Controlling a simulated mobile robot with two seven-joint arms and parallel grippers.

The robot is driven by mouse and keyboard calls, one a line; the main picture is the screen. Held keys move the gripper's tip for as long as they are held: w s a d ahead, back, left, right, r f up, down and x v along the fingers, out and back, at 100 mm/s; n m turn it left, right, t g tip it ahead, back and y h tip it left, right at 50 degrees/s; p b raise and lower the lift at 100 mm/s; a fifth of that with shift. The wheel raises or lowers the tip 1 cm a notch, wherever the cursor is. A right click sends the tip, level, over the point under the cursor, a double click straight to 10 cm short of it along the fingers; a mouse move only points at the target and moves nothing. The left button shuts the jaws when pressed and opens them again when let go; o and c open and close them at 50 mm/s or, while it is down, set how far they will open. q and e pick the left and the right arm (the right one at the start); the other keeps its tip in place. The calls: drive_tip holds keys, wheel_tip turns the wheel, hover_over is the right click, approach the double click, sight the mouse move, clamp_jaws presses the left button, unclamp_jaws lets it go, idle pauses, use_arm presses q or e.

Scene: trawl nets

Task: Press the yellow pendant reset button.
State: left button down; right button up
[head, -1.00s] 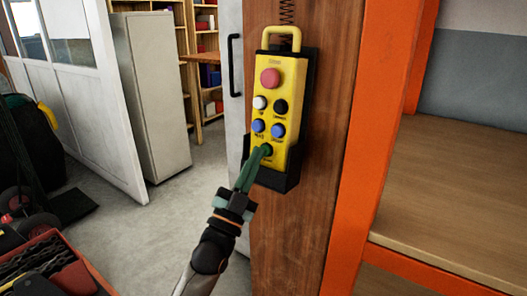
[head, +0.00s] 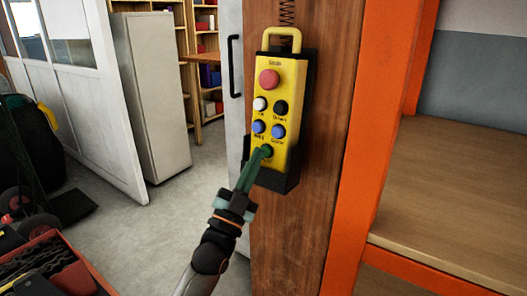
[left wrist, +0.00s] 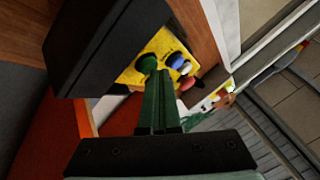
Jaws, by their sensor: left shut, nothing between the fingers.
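The yellow pendant (head: 287,73) hangs upright in a black holder (head: 293,177) on a wooden post. It has a large red button (head: 269,79), a white one (head: 260,104), a black one (head: 281,107), two blue ones (head: 278,131) and a green one at the bottom. The labels are too small to read surely. My left gripper (head: 259,158) is shut and empty, its fingertips at the green button and partly covering it. In the left wrist view the green button (left wrist: 147,64) is right at the fingertips (left wrist: 158,76); I cannot tell whether it is pressed. My right gripper is not in view.
The wooden post (head: 327,150) stands beside an orange frame (head: 364,150) with wooden shelves (head: 460,180) on the right. A grey cabinet (head: 160,100) stands behind at left. A red toolbox (head: 85,262) is at the lower left. Grey floor lies open between.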

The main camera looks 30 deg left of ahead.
use_arm(q)
drive_tip(key=shift+s+r, duration=0.1)
drive_tip(key=shift+s, duration=0.55)
drive_tip(key=shift+p, duration=0.3)
drive_tip(key=s, duration=0.1)
drive_tip(key=s+p, duration=0.1)
drive_tip(key=s, duration=0.1)
drive_tip(key=s+p, duration=0.1)
drive_tip(key=s, duration=0.1)
drive_tip(key=shift+a+r, duration=0.25)
drive_tip(key=shift+r, duration=0.1)
